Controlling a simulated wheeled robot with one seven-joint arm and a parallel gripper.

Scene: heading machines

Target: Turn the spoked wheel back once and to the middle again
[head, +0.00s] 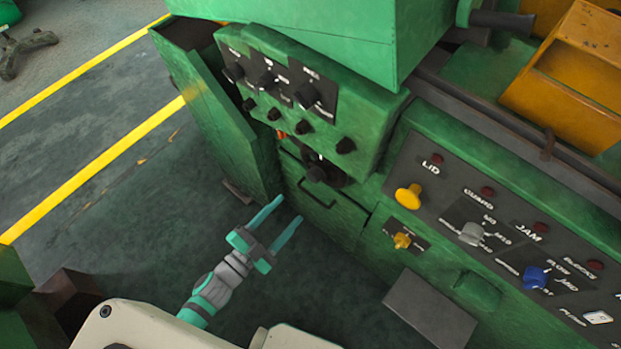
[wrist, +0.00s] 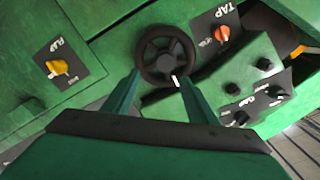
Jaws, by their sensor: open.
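The spoked wheel (wrist: 166,44) is dark, with a round rim, a hub and a white mark on the rim, at the top middle of the wrist view. In the head view the dark wheel (head: 322,172) sits low on the green machine front, partly hidden under the knob panel. My gripper (head: 289,210) is open and empty, in front of the machine and to the lower left of the wheel, apart from it. In the wrist view its two fingers (wrist: 158,78) point towards the wheel, one to each side of its lower part.
An orange TAP knob (wrist: 221,33) is right of the wheel. A yellow FLAP knob (wrist: 57,67) is on the left; it also shows in the head view (head: 402,241). A knob panel (head: 290,95) overhangs the wheel. A handle (head: 316,195) is below it. An open green door (head: 215,115) stands left.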

